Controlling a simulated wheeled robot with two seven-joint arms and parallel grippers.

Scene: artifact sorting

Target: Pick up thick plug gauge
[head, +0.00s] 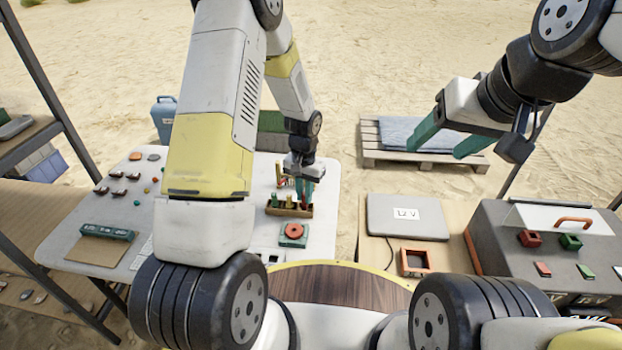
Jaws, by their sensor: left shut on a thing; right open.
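A small brown wooden rack (290,210) stands on the white table and holds several thin upright pieces with red, yellow and green parts, which look like plug gauges. My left gripper (300,190) points down at the rack, its teal fingers shut on one of these gauges. The held gauge is mostly hidden by the fingers, so its thickness and whether it is clear of the rack cannot be told. My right gripper (445,138) is open and empty, raised at the upper right, far from the rack.
A green block with a red round top (293,233) sits just in front of the rack. Small parts and a green case (107,232) lie on the table's left. A closed laptop (393,214) and a grey case (500,235) stand at the right. My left arm hides the table's middle.

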